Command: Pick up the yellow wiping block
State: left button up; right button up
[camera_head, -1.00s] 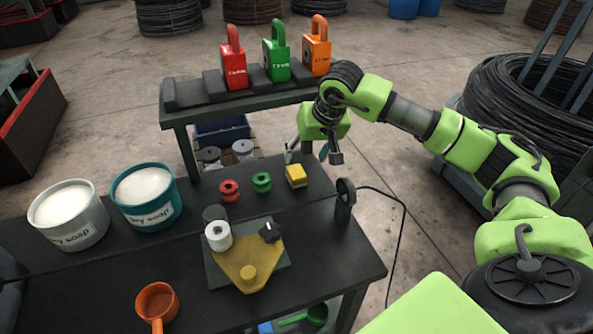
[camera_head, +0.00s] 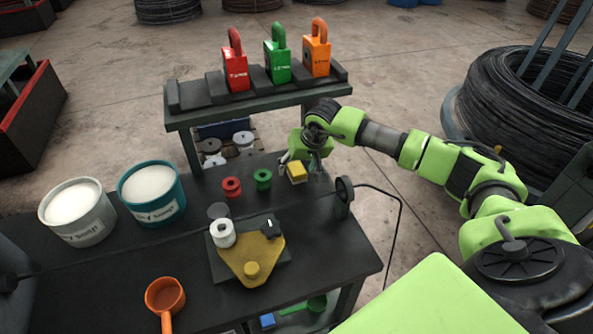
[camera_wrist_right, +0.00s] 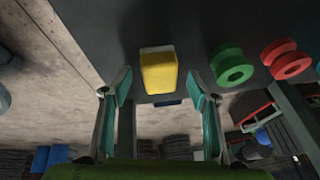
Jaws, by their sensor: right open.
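The yellow wiping block (camera_head: 297,172) sits on the dark table near its back right edge, to the right of the green spool. My right gripper (camera_head: 301,166) is at the block, just behind and above it in the head view. In the right wrist view the yellow block (camera_wrist_right: 158,72) has a pale layer along one side and lies between the lines of the two open fingers (camera_wrist_right: 160,85). The fingers are apart, and I see no clear contact with the block. My left gripper is not in view.
A green spool (camera_head: 263,180) and a red spool (camera_head: 231,188) stand left of the block. A raised shelf (camera_head: 200,116) with padlock-shaped weights stands behind. Soap buckets (camera_head: 152,195) are at left.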

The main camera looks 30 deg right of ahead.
jog(key=c, duration=1.3)
jog(key=shift+r, duration=0.1)
jog(key=shift+d+r, duration=0.1)
jog(key=shift+r, duration=0.45)
jog(key=s+a+r+b, duration=0.6)
jog(key=s+a+r, duration=0.3)
jog(key=s+r, duration=0.2)
jog(key=shift+r+b, duration=0.35)
jog(key=shift+r, duration=0.05)
